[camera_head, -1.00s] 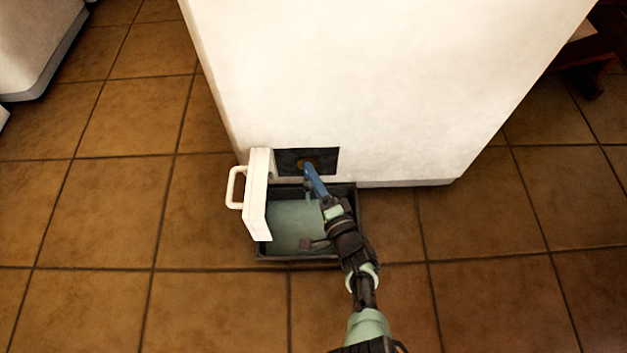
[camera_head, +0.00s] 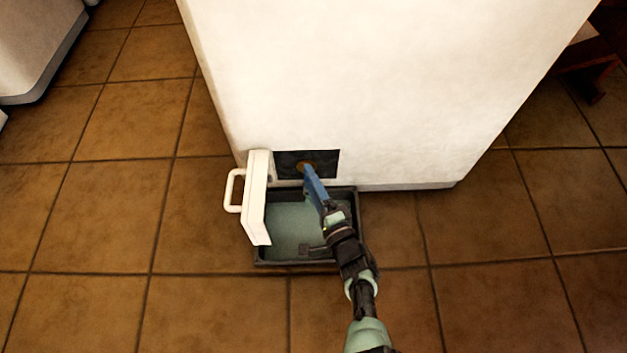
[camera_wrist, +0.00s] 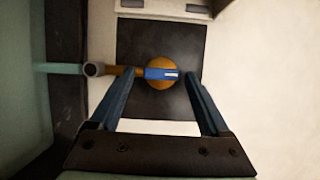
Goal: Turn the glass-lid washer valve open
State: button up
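The washer (camera_head: 370,80) is a large white body with a dark recess (camera_head: 325,160) low on its front. In the wrist view, the valve has a brass body (camera_wrist: 159,84), a blue lever (camera_wrist: 162,73) and a pipe with a round outlet (camera_wrist: 93,70). The lever lies in line with the pipe. A pale teal streak, seemingly water, (camera_wrist: 60,68) runs from the outlet toward the tray. My gripper (camera_head: 306,168) is at the valve; its two blue fingers stand apart in the wrist view (camera_wrist: 160,76), either side of the lever. Contact cannot be told.
A small white flap with a handle (camera_head: 258,200) stands open left of the recess. A dark tray (camera_head: 347,193) with a pale green inside sits on the tiled floor below. A brown wooden piece (camera_head: 590,65) is at the upper right.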

jog(key=shift+w+d, duration=0.1)
jog(key=shift+d, duration=0.05)
jog(key=shift+r, duration=0.1)
jog(key=p+v, duration=0.4)
jog(key=v, duration=0.9)
jog(key=shift+p, duration=0.4)
